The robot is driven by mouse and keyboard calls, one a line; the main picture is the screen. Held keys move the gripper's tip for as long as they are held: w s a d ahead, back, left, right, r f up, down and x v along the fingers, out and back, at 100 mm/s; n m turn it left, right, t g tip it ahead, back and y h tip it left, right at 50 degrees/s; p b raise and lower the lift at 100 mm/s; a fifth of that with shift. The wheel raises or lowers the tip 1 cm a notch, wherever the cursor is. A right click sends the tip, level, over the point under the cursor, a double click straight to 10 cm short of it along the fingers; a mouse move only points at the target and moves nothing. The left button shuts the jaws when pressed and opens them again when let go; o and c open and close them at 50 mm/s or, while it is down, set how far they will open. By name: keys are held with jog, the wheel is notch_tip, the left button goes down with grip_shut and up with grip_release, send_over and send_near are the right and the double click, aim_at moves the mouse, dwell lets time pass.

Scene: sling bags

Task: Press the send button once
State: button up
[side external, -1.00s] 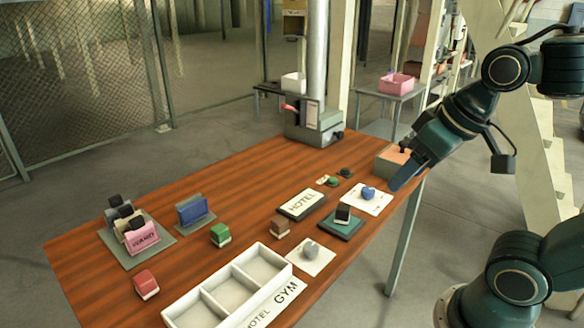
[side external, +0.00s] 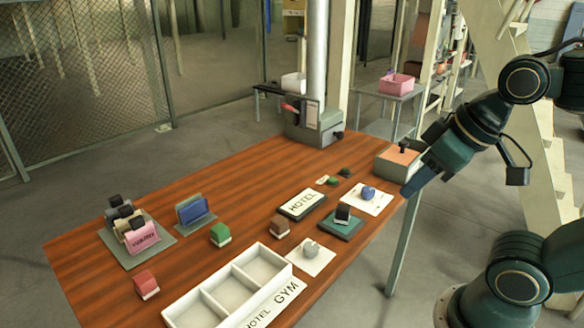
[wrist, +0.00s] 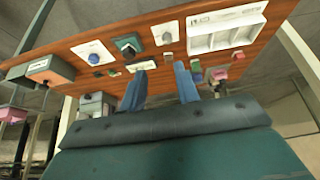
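No part is legibly marked as a send button. A small green button-like piece (side external: 333,181) and a darker one (side external: 345,171) sit behind the HOTEL sign. A grey box with an orange top and black knob (side external: 397,163) stands at the table's right end; it also shows in the wrist view (wrist: 50,70). My gripper (side external: 408,190) is above and beside the table's right edge, in front of this box, and appears apart from everything. In the wrist view my gripper (wrist: 160,70) has two blue fingers spread with nothing held between them.
A grey machine with a pole and red lever (side external: 315,125) stands at the back.

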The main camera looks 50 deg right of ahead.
grip_shut()
dwell(1.4)
